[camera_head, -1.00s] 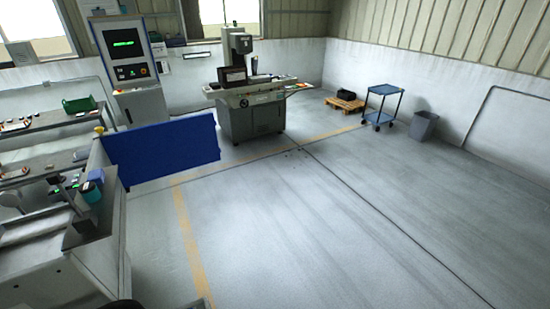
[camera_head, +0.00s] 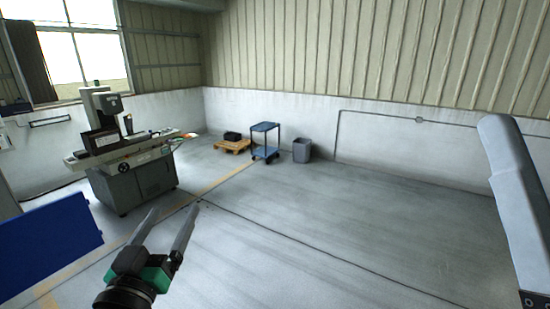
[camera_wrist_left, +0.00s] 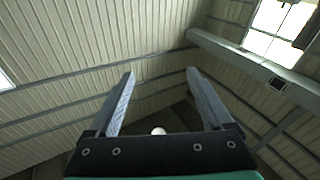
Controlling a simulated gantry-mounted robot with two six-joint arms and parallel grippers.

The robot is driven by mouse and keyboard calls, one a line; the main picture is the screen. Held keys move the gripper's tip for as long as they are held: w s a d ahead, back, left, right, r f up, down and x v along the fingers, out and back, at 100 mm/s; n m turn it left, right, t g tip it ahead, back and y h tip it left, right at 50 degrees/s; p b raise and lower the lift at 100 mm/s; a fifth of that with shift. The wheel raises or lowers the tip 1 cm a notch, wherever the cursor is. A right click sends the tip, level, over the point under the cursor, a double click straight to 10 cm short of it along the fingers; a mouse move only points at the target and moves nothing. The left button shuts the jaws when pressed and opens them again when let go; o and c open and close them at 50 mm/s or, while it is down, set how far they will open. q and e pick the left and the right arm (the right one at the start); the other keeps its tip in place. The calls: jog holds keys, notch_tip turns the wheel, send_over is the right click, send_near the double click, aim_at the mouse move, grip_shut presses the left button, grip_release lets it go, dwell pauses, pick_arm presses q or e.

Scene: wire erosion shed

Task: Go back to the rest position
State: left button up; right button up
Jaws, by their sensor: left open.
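My left gripper (camera_head: 170,226) is at the lower left of the head view, its two grey fingers apart and pointing up and away, with nothing between them. The left wrist view shows the same open fingers (camera_wrist_left: 160,78) against the ribbed wall and roof beams, with a small pale round spot beyond the gripper base. A light grey link of my right arm (camera_head: 515,190) stands at the right edge of the head view. The right gripper itself is not visible.
A grinding machine (camera_head: 130,180) stands at the left, with a blue panel (camera_head: 45,245) in front of it. A pallet (camera_head: 232,146), a blue cart (camera_head: 265,140) and a grey bin (camera_head: 302,150) are near the far wall. The middle floor (camera_head: 330,220) is clear.

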pick_arm(q)
jog(key=s+d+r+m+t+h, duration=0.1)
jog(key=s+r+t, duration=0.6)
jog(key=s+r, duration=1.2)
notch_tip(320, 180, up, 2)
jog(key=shift+r+m+t+h, duration=0.1)
jog(key=shift+m+t+h, duration=0.2)
jog(key=shift+m, duration=0.2)
